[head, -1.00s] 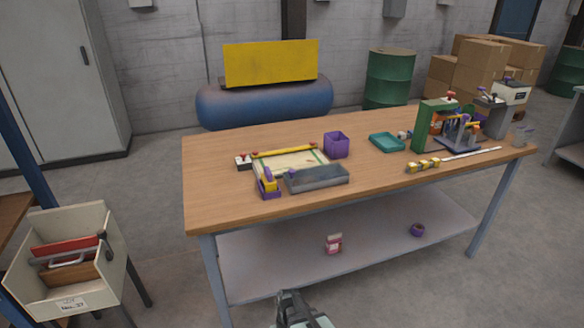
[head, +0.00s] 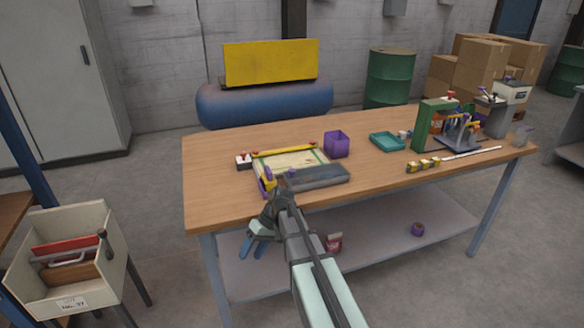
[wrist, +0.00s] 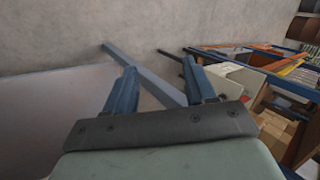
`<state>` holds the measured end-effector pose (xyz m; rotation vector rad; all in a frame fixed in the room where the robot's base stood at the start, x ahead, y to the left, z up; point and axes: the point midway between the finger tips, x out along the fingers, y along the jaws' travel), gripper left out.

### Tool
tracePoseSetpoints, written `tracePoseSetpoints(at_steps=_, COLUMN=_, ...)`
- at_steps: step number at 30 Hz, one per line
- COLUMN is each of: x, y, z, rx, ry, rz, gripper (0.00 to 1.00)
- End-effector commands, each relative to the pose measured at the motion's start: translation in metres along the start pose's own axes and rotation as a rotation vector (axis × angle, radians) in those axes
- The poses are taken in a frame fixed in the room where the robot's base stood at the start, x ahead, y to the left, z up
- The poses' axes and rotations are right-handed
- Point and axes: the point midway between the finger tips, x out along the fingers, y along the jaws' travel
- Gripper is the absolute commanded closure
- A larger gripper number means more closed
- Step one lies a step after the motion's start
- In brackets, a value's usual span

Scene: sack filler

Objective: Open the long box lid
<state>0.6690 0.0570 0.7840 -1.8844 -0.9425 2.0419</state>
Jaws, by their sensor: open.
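A long grey box (head: 325,177), apparently the task's box, lies near the front edge of the workbench in the head view. My arm covers its left end, and I cannot make out its lid clearly. My gripper (head: 252,250) hangs in front of the bench, below the tabletop and to the left of the box, with its blue fingers pointing down. In the wrist view my gripper (wrist: 160,68) is open, with nothing between its fingers. The box is not seen in the wrist view.
A lower shelf (head: 380,240) lies beneath. A cream bin (head: 65,265) stands left. The bench's front left corner is clear.

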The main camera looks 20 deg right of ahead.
Motion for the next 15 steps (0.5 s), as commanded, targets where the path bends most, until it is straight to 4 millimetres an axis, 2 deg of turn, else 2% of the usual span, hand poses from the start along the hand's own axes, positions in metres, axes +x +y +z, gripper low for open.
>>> tracePoseSetpoints(at_steps=1, x=-0.015, y=-0.007, z=-0.009, rx=-0.023, ry=0.016, rz=-0.008, gripper=0.45)
tracePoseSetpoints(at_steps=6, x=-0.06, y=-0.033, z=-0.028, rx=-0.1, ry=0.053, rz=-0.038, gripper=0.45)
tracePoseSetpoints(at_steps=15, x=-0.115, y=-0.071, z=-0.054, rx=-0.218, ry=0.11, rz=-0.061, gripper=0.45)
